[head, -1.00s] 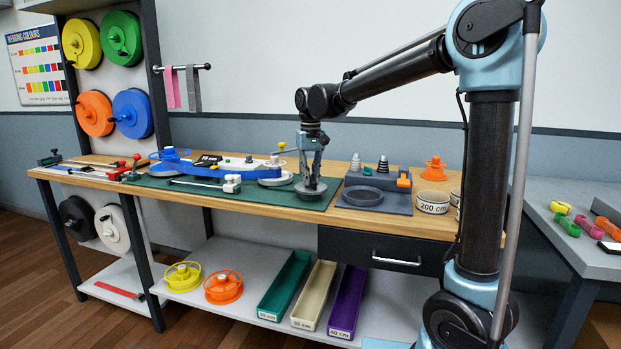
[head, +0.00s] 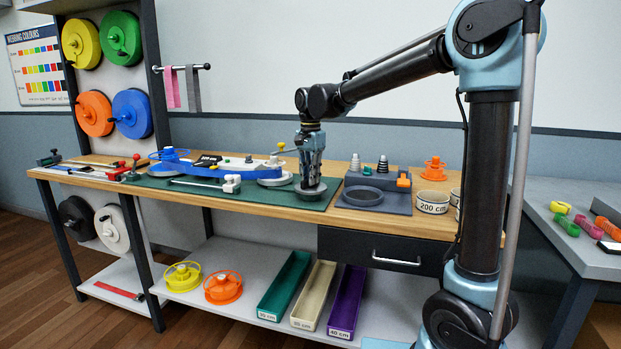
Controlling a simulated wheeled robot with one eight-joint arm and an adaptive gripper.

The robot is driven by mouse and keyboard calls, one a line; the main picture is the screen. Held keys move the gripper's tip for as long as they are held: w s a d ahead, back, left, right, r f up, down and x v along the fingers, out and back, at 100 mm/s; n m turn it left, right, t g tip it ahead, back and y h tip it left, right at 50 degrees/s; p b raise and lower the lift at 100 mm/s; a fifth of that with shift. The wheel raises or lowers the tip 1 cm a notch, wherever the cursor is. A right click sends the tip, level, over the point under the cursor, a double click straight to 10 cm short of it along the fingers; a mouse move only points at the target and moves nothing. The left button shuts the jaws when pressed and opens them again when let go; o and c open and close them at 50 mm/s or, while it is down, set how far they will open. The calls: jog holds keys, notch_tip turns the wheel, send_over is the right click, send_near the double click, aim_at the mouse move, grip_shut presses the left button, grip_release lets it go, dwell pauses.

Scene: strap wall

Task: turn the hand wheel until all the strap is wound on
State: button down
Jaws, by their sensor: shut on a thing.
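My gripper (head: 311,180) points down over the right end of the green mat on the workbench. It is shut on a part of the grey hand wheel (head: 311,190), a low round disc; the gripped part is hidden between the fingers. Left of it is a white and grey round piece (head: 275,181) at the end of a blue strap (head: 215,170). The strap runs left along the mat to a blue spool (head: 170,157). How much strap is wound on cannot be told at this size.
A grey fixture tray (head: 380,205) with upright pegs stands right of the wheel. A yellow-tipped lever (head: 281,147) rises just left of my gripper. An orange spool (head: 434,169) and a tub marked 200 cm (head: 432,203) are farther right. The bench's front edge is close below.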

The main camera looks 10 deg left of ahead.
jog(key=m, duration=0.5)
jog(key=shift+m, duration=0.3)
jog(key=m, duration=0.4)
jog(key=shift+m, duration=0.3)
jog(key=shift+w+a+m, duration=0.1)
jog(key=shift+m, duration=0.2)
jog(key=c, duration=1.6)
grip_release()
jog(key=shift+r, duration=0.15)
notch_tip(320, 180, up, 12)
jog(key=shift+f, duration=0.2)
